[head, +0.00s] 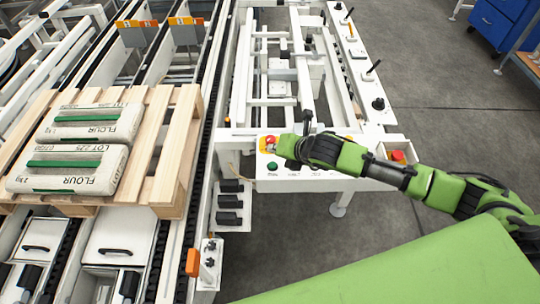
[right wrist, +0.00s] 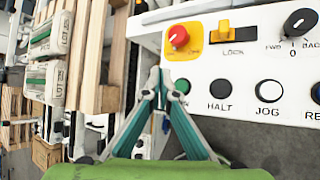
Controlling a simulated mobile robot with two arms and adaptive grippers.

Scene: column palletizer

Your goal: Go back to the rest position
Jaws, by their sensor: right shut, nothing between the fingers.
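My right gripper (head: 281,150) reaches in from the right over the control panel's left end. It is shut and empty. In the right wrist view its two fingertips (right wrist: 160,76) meet beside the green button (right wrist: 182,86), just below the red emergency stop (right wrist: 178,36); I cannot tell whether they touch the panel. The panel (right wrist: 238,62) also carries a yellow LOCK switch (right wrist: 223,33), a HALT button (right wrist: 221,88), a JOG button (right wrist: 269,91) and a black selector knob (right wrist: 299,22). My left gripper is not in view.
At left, flour sacks (head: 92,122) lie on a wooden pallet (head: 189,104) on the conveyor. White machine framing (head: 240,75) stands behind the panel. A second red button (head: 397,155) is at the panel's right end. Grey floor (head: 440,125) lies open at right, with a blue cabinet (head: 497,22) beyond.

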